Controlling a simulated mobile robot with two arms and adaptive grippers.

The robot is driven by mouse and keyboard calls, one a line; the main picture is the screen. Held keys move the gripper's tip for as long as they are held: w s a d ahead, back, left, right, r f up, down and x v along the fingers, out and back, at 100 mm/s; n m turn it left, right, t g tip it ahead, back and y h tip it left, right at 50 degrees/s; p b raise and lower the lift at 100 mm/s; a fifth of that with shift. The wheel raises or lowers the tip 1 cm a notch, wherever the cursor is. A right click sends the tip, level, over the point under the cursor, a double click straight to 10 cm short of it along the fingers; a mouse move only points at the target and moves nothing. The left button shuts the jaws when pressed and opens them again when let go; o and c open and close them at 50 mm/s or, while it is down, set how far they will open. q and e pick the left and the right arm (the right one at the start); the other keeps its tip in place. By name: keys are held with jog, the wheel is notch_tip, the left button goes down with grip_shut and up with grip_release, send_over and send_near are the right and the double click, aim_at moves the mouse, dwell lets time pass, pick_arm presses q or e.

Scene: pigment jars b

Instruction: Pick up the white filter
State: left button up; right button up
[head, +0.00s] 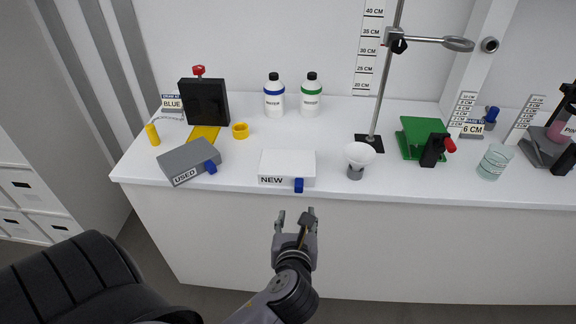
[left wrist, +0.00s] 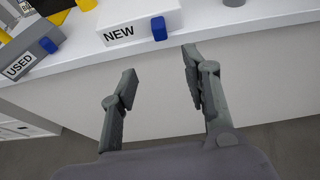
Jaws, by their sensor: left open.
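A white cone-shaped piece, which looks like the white filter (head: 359,152), sits wide end up on a small grey holder (head: 355,172) near the front edge of the counter. In the left wrist view only a grey base, likely that of the holder (left wrist: 234,2), shows at the top edge. My left gripper (head: 296,214) is open and empty in front of the counter, to the left of and nearer than the filter. Its two spread fingers also show in the left wrist view (left wrist: 160,62), with nothing between them. My right gripper is out of view.
A white box marked NEW (head: 287,165) with a blue tab stands left of the filter. A grey box marked USED (head: 188,162) lies farther left. A stand rod (head: 384,90) rises behind the filter. A glass beaker (head: 494,162) and green block (head: 418,136) stand to the right.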

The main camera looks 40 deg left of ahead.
pick_arm(q)
send_near(299, 190)
jog(key=f+x, duration=0.1)
jog(key=x, duration=0.3)
jog(key=shift+w+a+p, duration=0.2)
jog(key=shift+a+p, duration=0.05)
jog(key=shift+p, duration=0.15)
jog(key=x, duration=0.4)
jog(key=shift+w+a+r, duration=0.1)
jog(key=shift+w, duration=0.2)
grip_shut()
jog(key=shift+r, duration=0.1)
